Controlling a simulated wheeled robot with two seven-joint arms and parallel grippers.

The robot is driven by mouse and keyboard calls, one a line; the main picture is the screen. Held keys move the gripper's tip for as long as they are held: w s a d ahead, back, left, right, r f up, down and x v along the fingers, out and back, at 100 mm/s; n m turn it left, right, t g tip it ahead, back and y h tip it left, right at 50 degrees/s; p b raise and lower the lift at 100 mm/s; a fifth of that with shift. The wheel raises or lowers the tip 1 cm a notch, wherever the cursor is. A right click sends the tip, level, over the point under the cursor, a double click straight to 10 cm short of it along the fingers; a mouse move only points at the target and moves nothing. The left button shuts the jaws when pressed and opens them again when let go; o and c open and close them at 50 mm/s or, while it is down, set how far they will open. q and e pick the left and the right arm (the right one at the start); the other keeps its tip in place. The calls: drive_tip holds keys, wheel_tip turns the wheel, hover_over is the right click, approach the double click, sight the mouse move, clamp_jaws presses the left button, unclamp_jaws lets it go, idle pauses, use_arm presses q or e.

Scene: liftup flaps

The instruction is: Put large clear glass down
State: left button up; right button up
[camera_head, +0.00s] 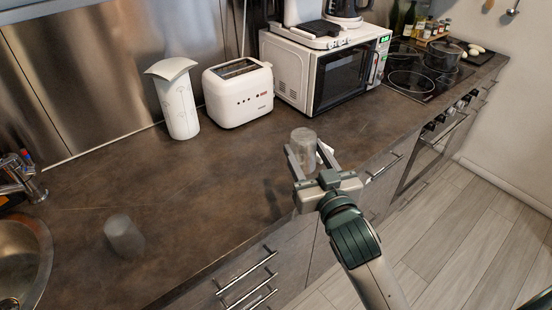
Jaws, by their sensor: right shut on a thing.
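My right gripper (307,159) reaches over the front part of the brown counter (210,190). It is shut on a clear glass (303,143), which stands upright between its fingers. I cannot tell whether the glass touches the counter or is held just above it. Another clear glass (124,236) is on the counter at the left, near the sink. My left gripper is not in view.
A sink (22,262) is at the left and a hob (422,72) at the right. The middle of the counter is clear.

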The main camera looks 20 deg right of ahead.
drive_tip(key=shift+w+f, duration=0.1)
drive_tip(key=shift+w, duration=0.15)
drive_tip(key=w+a+f, duration=0.2)
drive_tip(key=w, duration=0.1)
drive_tip(key=w+a+f, duration=0.1)
drive_tip(key=w+f, duration=0.1)
drive_tip(key=w, duration=0.1)
drive_tip(key=w+a+f+p, duration=0.1)
drive_tip(key=w+a+f, duration=0.1)
drive_tip(key=w, duration=0.1)
drive_tip(key=shift+w+a+f, duration=0.35)
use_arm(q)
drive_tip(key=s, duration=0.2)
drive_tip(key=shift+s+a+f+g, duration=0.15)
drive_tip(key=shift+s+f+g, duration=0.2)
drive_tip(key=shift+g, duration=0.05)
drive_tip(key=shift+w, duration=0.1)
use_arm(e)
drive_tip(key=shift+f, duration=0.1)
drive_tip(key=shift+f, duration=0.25)
wheel_tip(320, 180, down, 3)
drive_tip(key=shift+r, duration=0.1)
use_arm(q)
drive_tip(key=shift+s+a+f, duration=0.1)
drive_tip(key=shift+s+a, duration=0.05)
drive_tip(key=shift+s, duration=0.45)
use_arm(e)
drive_tip(key=shift+f, duration=0.25)
